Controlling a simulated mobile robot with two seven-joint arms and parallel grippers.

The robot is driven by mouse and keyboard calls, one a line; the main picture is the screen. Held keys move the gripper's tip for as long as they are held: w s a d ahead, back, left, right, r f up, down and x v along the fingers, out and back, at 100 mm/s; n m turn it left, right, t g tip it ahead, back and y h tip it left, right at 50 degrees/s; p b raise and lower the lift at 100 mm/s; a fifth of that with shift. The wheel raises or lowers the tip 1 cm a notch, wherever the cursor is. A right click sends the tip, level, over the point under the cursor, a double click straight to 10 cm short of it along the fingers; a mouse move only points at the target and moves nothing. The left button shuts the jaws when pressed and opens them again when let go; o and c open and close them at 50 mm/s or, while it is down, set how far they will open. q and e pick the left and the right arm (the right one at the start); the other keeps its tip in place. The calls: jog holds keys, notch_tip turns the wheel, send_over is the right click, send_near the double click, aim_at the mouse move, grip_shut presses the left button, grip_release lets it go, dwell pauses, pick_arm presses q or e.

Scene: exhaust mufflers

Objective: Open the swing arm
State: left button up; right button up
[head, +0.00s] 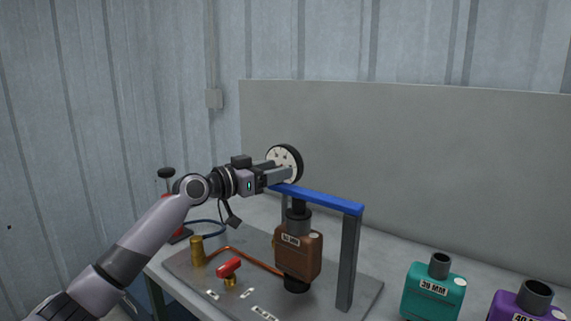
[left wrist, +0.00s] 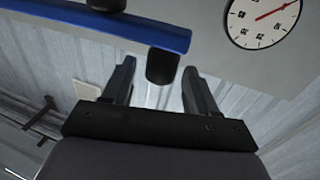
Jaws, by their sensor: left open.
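The swing arm is a blue bar (head: 325,198) across the top of a grey frame, above a brown muffler (head: 298,252) labelled 42 MM or similar. My left gripper (head: 284,178) is at the bar's left end, in front of a round gauge (head: 288,163). In the left wrist view the blue bar (left wrist: 110,22) crosses the top left. A dark cylinder (left wrist: 162,66) sticks out at its end, between the tips of my open left gripper (left wrist: 158,78). I cannot tell whether the fingers touch it. My right gripper is not in view.
The frame stands on a metal plate (head: 355,290) with a red-handled valve (head: 229,267), a brass cylinder (head: 197,250) and a copper pipe. A teal muffler (head: 433,291) and a purple muffler (head: 522,306) stand to the right. A grey panel (head: 420,140) rises behind.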

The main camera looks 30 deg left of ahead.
pick_arm(q)
jog(key=shift+p+x, duration=0.35)
jog(key=shift+x, duration=1.4)
grip_shut()
jog(key=shift+w+d, duration=0.1)
